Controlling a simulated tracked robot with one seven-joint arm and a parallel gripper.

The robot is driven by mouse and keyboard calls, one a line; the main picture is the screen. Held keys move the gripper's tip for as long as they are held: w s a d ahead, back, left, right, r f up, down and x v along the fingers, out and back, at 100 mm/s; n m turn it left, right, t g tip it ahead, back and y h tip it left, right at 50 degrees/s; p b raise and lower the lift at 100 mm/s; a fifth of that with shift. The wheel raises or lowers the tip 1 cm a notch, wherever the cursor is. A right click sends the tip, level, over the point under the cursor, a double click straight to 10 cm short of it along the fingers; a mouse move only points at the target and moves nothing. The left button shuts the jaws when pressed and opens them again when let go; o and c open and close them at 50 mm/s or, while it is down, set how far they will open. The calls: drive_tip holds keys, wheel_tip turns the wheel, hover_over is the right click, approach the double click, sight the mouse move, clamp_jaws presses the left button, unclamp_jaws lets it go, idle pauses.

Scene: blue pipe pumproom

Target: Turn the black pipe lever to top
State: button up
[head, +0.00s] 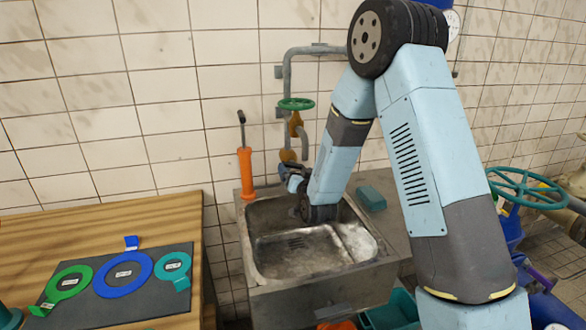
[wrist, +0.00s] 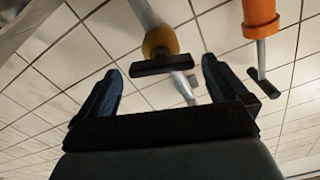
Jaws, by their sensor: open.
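The black pipe lever (wrist: 165,65) shows in the wrist view as a short dark bar below a brass-orange valve body (wrist: 160,42) on a grey pipe. My gripper (wrist: 161,68) is open, with one dark finger to each side of the lever in that picture. The lever lies crosswise in the gap near the fingertips; I see no clear contact. In the head view my gripper (head: 291,172) is above the sink's back left part, close to the brass-orange valve (head: 287,156). The lever itself cannot be made out there.
A sink (head: 300,280) lies under my arm. A green handwheel (head: 296,104) is above. A wooden table (head: 170,215) with coloured rings is left.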

sight(294, 167)
drive_tip(key=shift+x, duration=1.75)
drive_tip(key=c, duration=0.8)
drive_tip(key=shift+d+n, duration=0.1)
drive_tip(key=shift+n, duration=1.7)
drive_tip(key=shift+c, duration=0.2)
drive_tip(key=o, duration=0.8)
drive_tip(key=shift+o, duration=0.2)
drive_tip(key=v, duration=1.4)
